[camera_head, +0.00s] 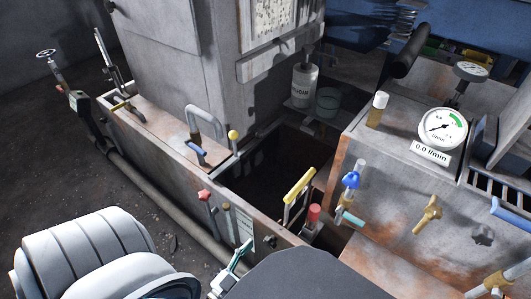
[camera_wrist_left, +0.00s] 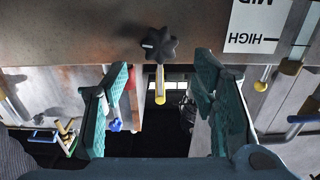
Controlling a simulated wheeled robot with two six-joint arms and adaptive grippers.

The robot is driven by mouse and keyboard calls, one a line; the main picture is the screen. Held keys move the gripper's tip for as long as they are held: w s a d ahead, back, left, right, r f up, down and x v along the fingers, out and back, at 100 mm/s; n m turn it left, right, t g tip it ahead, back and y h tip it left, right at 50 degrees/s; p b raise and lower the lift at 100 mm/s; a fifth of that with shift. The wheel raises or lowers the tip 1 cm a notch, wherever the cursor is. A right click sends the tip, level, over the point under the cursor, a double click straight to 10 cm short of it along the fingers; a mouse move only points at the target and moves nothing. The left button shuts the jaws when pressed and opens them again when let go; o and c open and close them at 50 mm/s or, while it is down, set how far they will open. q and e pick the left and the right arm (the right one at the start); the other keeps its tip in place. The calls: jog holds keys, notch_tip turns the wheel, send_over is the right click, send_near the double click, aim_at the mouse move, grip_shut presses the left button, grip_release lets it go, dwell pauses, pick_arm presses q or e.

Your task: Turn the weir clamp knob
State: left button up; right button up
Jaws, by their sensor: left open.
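The clamp knob, a black star-shaped knob with a small pale mark, shows in the left wrist view (camera_wrist_left: 159,44) on a brown rusty plate beside a white scale (camera_wrist_left: 258,25) marked HIGH and MID. In the head view, a small dark knob (camera_head: 270,241) sits beside the pale scale strip (camera_head: 243,222) on the tank's near wall. My left gripper (camera_head: 236,264) has teal fingers and is open in front of that wall. In its wrist view the left gripper (camera_wrist_left: 160,95) has nothing between its fingers, and the knob lies beyond the fingertips, apart from them. My right gripper is out of view.
A red star knob (camera_head: 204,195) stands left of the scale. A yellow handle (camera_head: 299,186) and a red-capped post (camera_head: 314,213) rise near the tank opening. A blue valve (camera_head: 351,180) and brass tap (camera_head: 428,214) are at right. A pipe (camera_head: 170,205) runs along the floor.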

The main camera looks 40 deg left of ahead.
aim_at(268, 243)
pick_arm(q)
jog(key=w, duration=0.4)
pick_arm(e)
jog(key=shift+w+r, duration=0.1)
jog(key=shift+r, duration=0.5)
pick_arm(q)
jog(key=shift+c, duration=0.4)
jog(key=c, duration=1)
jog(key=shift+c, duration=0.2)
